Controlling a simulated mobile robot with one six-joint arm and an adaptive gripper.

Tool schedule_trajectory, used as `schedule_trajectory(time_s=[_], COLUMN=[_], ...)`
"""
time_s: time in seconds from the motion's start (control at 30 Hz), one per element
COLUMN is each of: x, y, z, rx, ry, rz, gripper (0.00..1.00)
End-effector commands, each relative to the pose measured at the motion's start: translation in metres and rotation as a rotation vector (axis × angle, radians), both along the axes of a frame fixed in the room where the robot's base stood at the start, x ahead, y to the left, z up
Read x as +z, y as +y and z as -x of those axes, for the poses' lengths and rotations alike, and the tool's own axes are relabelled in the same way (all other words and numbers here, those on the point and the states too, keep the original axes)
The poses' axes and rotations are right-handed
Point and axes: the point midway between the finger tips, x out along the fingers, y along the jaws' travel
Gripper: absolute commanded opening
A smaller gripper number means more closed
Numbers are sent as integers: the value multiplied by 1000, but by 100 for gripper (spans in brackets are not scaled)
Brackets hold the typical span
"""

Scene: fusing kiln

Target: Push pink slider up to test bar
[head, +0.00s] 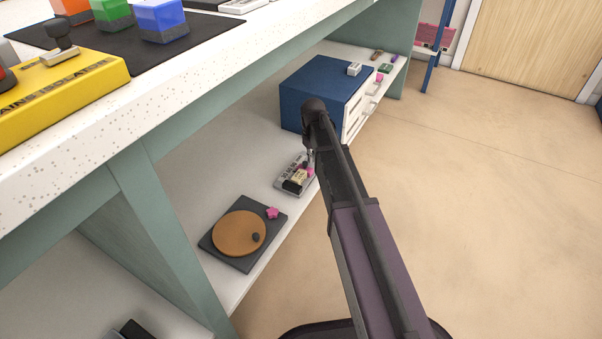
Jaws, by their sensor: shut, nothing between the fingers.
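A small grey device (288,187) with dark lettering lies on the white lower shelf. A cream and black block (296,180) sits on it. A small pink piece (311,171) shows at its right end, and it looks like the pink slider. I cannot clearly tell the test bar from the other parts at this size. My gripper (309,156) points down from the end of my arm, just above or at the far end of the device. It looks shut and empty. My arm hides part of that area, and I cannot tell whether the fingers touch the pink piece.
A dark square tile (215,246) with an orange disc (239,233) and a pink knob (272,213) lies nearer on the shelf. A blue box (305,90) with drawers stands behind the device. The worktop (180,110) overhangs at left. Open floor (490,180) lies right.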

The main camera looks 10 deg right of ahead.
Motion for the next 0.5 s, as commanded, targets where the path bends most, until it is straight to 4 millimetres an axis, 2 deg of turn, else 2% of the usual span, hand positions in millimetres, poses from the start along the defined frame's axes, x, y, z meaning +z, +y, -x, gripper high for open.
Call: schedule_trajectory(time_s=[0.03,0.5], x=[6,33], y=[0,0], z=[0,0], rx=[0,0], ry=[0,0], rz=[0,0], gripper=[0,0])
